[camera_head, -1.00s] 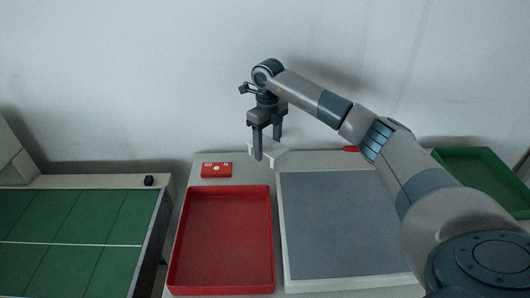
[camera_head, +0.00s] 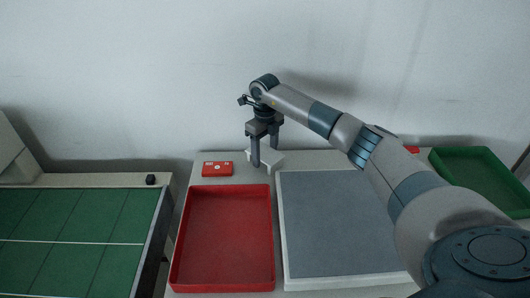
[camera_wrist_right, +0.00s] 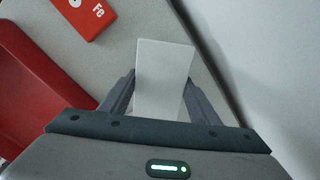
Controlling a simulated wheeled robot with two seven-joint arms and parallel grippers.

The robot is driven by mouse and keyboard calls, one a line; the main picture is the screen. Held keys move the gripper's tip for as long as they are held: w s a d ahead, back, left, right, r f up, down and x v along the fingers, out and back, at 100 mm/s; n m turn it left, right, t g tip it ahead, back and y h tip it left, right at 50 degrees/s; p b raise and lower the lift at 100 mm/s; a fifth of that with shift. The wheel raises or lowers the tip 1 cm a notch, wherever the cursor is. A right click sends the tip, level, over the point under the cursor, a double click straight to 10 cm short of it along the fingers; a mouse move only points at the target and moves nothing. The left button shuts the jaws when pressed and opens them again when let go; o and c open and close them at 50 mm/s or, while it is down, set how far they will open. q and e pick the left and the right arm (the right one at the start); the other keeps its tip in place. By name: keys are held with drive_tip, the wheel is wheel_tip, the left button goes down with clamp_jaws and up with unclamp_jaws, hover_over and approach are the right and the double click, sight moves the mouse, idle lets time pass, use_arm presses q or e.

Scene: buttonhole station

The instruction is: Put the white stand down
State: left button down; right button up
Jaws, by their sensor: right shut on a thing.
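The white stand (camera_wrist_right: 163,75) is between the two fingers of my right gripper (camera_wrist_right: 158,95) in the right wrist view. In the head view the right gripper (camera_head: 264,160) points down at the back of the table, behind the red tray, with the white stand (camera_head: 272,161) partly hidden behind its fingers. The gripper is shut on the stand. The stand is at or just above the table top; I cannot tell whether it touches. My left gripper is not in view.
A red box (camera_head: 217,169) lies just left of the gripper. In front are an empty red tray (camera_head: 222,284) and a grey mat with a white border (camera_head: 286,262). A green tray (camera_head: 470,170) is at the right. A wall rises close behind the table.

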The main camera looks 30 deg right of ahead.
drive_tip(key=shift+f, duration=0.15)
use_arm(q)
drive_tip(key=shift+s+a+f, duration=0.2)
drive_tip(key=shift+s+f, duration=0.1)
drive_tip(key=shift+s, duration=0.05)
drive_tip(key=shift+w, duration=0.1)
use_arm(e)
drive_tip(key=shift+f, duration=0.1)
drive_tip(key=o, duration=1.1)
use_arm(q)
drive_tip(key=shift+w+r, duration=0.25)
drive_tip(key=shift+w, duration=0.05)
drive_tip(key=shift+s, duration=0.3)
